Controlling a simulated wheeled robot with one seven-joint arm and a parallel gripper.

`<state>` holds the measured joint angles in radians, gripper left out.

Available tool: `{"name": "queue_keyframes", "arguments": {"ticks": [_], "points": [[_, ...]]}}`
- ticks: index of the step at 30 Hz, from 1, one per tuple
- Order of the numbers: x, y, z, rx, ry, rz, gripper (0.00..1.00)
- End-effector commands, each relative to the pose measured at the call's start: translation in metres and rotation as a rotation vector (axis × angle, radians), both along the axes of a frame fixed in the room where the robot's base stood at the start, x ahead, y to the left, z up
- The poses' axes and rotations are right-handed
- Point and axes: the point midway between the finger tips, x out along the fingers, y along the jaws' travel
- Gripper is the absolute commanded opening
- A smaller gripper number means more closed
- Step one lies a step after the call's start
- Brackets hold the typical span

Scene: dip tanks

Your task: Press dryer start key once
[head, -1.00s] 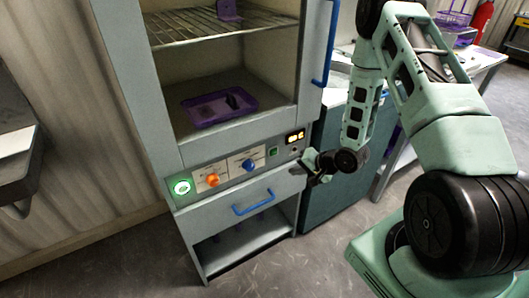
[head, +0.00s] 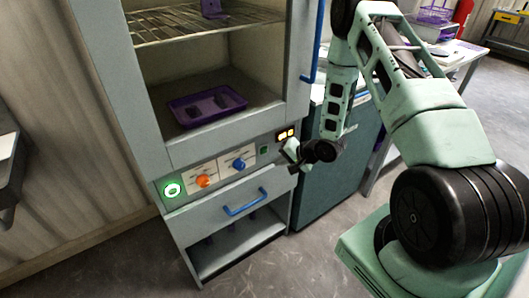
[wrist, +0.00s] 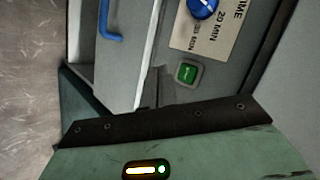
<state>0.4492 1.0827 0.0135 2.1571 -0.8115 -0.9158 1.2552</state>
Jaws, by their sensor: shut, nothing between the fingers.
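The dryer is a grey cabinet (head: 106,100) with an open upper chamber and a control panel below it. In the wrist view the green key (wrist: 187,72) has a pale mark and is fully visible, just beyond the gripper's dark edge (wrist: 165,121). My gripper (head: 287,155) is shut and empty, close in front of the panel just right of the key. I cannot tell whether it touches the panel.
The panel also has an orange knob (head: 203,181) and a green lit ring (head: 172,190). A blue drawer handle (head: 245,202) sticks out below. A blue door handle (head: 313,45) is above right. A purple tray (head: 207,106) lies in the chamber.

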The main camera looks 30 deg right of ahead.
Motion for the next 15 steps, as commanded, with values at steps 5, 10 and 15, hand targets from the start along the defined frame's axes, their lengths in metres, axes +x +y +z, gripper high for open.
{"name": "queue_keyframes", "arguments": {"ticks": [5, 10, 15], "points": [[0.022, 0.001, 0.0, 0.0, -0.001, 0.001, 0.0], [0.034, 0.001, 0.0, 0.0, 0.001, -0.001, 0.0], [0.039, 0.001, 0.0, 0.0, 0.001, -0.001, 0.0]]}}
